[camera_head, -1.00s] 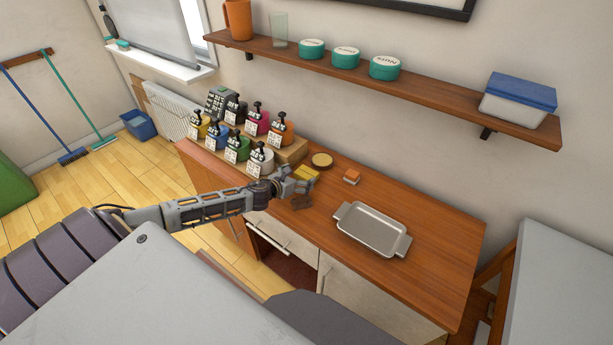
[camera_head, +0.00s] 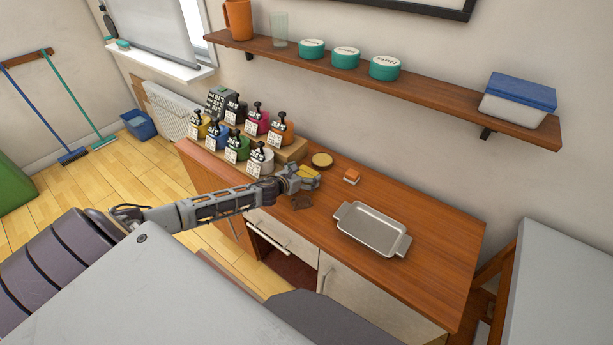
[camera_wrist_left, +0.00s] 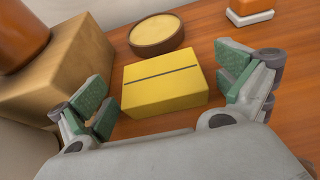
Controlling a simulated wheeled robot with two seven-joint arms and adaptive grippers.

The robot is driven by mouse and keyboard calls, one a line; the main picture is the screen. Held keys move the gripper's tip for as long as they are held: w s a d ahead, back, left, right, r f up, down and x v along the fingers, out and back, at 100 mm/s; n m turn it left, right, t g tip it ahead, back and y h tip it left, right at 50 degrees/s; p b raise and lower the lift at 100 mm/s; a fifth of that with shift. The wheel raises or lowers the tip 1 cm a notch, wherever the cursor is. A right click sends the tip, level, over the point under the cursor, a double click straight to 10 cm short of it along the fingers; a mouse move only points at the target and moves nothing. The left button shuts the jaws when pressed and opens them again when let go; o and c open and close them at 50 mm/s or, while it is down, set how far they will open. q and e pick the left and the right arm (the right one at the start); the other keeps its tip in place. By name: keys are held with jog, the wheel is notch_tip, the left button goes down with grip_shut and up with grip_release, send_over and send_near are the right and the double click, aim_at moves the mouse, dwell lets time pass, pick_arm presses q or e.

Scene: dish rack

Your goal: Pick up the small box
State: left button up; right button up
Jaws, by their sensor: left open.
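The small box is yellow with a dark stripe across its top. It lies on the wooden counter. In the left wrist view the small box (camera_wrist_left: 165,85) sits between the two green-padded fingers of my open left gripper (camera_wrist_left: 168,88), with a gap on each side. In the head view my left gripper (camera_head: 312,178) reaches the counter from the left and partly hides the small box (camera_head: 309,171). My right gripper is not in view.
A round yellow-topped tin (camera_wrist_left: 157,36) stands just behind the box, and a wooden stand (camera_wrist_left: 70,75) is close on the left. An orange and white item (camera_head: 352,176) and a metal tray (camera_head: 372,229) lie to the right. Several pump bottles (camera_head: 237,147) stand left.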

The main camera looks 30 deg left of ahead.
aim_at(305, 174)
pick_arm(q)
jog(key=shift+c, duration=0.3)
jog(key=c, duration=1.1)
jog(key=shift+r, duration=0.15)
jog(key=shift+r+p, duration=0.7)
jog(key=shift+r, duration=4.15)
jog(key=shift+w+r, duration=0.1)
